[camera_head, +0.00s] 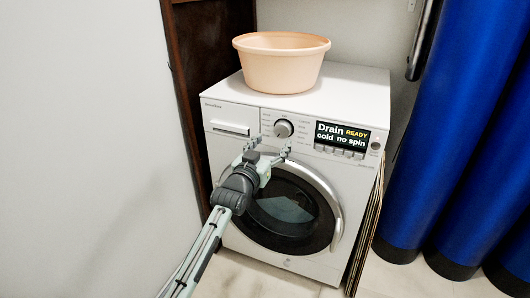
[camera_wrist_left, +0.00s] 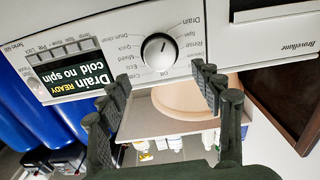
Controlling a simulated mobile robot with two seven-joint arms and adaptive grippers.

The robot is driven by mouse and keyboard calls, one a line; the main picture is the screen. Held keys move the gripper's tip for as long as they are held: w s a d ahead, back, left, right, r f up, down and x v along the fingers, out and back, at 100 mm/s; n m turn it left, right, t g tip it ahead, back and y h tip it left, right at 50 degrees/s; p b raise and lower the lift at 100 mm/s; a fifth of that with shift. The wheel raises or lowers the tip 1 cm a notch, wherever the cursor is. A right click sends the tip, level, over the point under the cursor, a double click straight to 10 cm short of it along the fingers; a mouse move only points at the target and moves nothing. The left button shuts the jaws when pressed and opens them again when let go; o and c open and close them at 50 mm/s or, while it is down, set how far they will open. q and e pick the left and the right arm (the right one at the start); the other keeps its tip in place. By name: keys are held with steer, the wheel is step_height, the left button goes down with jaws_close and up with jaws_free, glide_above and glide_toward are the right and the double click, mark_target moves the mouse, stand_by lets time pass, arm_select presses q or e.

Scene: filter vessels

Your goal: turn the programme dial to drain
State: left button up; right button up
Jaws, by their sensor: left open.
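The programme dial (camera_head: 283,129) is a round knob on the white washing machine's front panel. In the wrist view, which is upside down, the dial (camera_wrist_left: 158,50) has printed programme names around it, Drain among them. Its pointer is too small to read surely. The display (camera_head: 342,136) reads "Drain READY cold no spin"; it also shows in the wrist view (camera_wrist_left: 68,80). My left gripper (camera_head: 271,146) is open and empty just in front of the panel. In the wrist view its fingertips (camera_wrist_left: 160,73) are spread beside the dial and apart from it. My right gripper is not in view.
A peach basin (camera_head: 282,70) stands on top of the machine. The round door (camera_head: 290,205) is closed below the panel. A dark wooden panel (camera_head: 190,60) is at the left, tall blue columns (camera_head: 450,130) at the right. Flat boards (camera_head: 368,225) lean against the machine's right side.

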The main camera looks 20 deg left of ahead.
mark_target(281, 131)
arm_select(q)
steer(key=s, duration=0.5)
steer(key=shift+s+a, duration=0.1)
steer(key=shift+s, duration=0.1)
steer(key=shift+w, duration=0.1)
steer(key=w, duration=1.2)
steer(key=shift+d, duration=0.2)
steer(key=shift+s+m, duration=0.1)
steer(key=shift+m, duration=0.2)
